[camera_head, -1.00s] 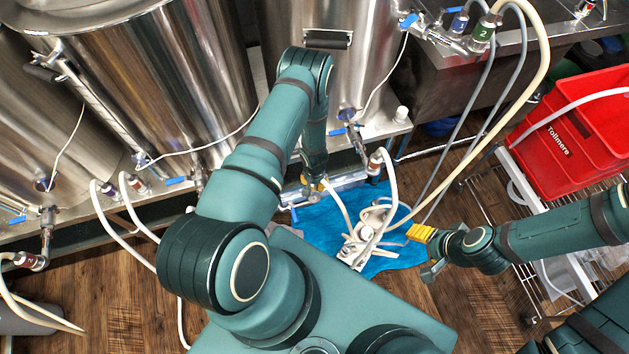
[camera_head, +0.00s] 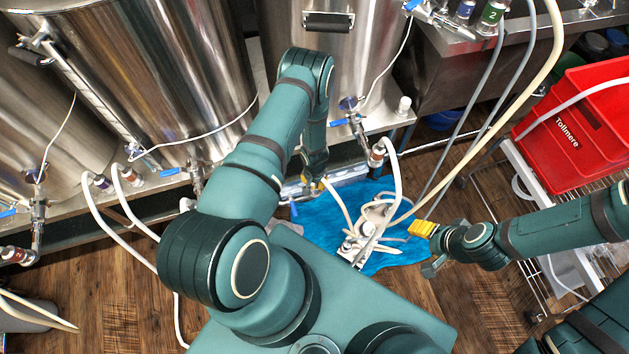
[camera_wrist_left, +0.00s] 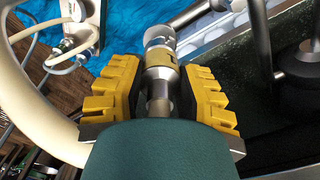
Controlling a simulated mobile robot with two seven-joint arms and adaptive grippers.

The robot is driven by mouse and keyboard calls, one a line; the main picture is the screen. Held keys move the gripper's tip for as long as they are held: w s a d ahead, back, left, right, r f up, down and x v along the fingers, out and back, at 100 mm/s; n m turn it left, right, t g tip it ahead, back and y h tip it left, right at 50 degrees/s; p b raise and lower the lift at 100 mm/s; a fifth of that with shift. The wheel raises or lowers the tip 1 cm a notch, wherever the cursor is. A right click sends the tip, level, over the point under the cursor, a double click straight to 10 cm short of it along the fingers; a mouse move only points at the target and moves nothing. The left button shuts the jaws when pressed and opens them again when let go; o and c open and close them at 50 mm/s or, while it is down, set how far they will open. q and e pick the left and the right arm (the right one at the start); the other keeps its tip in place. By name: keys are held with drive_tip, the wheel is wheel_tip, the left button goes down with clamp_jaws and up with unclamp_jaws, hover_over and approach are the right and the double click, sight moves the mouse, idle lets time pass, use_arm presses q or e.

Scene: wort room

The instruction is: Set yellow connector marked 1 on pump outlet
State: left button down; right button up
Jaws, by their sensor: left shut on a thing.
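My left gripper (camera_head: 314,184) reaches down beside the blue cloth, in front of the middle tank. In the left wrist view its yellow ridged fingers (camera_wrist_left: 160,95) are shut on a metal connector with a yellow band (camera_wrist_left: 160,57). The connector's pale, shiny end points away from me; no number is readable. A cream hose (camera_wrist_left: 22,75) curves past the left finger; I cannot tell whether it joins the connector. I cannot make out the pump outlet for certain. My right gripper (camera_head: 428,248) hangs right of the blue cloth, open and empty.
A blue cloth (camera_head: 318,228) on the wooden floor bears a white strip with coiled hoses (camera_head: 372,222). Steel tanks (camera_head: 170,70) with valves and hoses line the back. A red crate (camera_head: 590,125) stands on a rack at right. Hoses cross near my right gripper.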

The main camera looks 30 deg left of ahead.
use_arm(q)
drive_tip(key=shift+f, duration=0.75)
idle(0.6)
drive_tip(key=shift+f, duration=0.5)
drive_tip(key=c, duration=0.6)
unclamp_jaws()
drive_tip(key=shift+c, duration=0.2)
wheel_tip(320, 180, up, 12)
drive_tip(key=shift+f, duration=0.1)
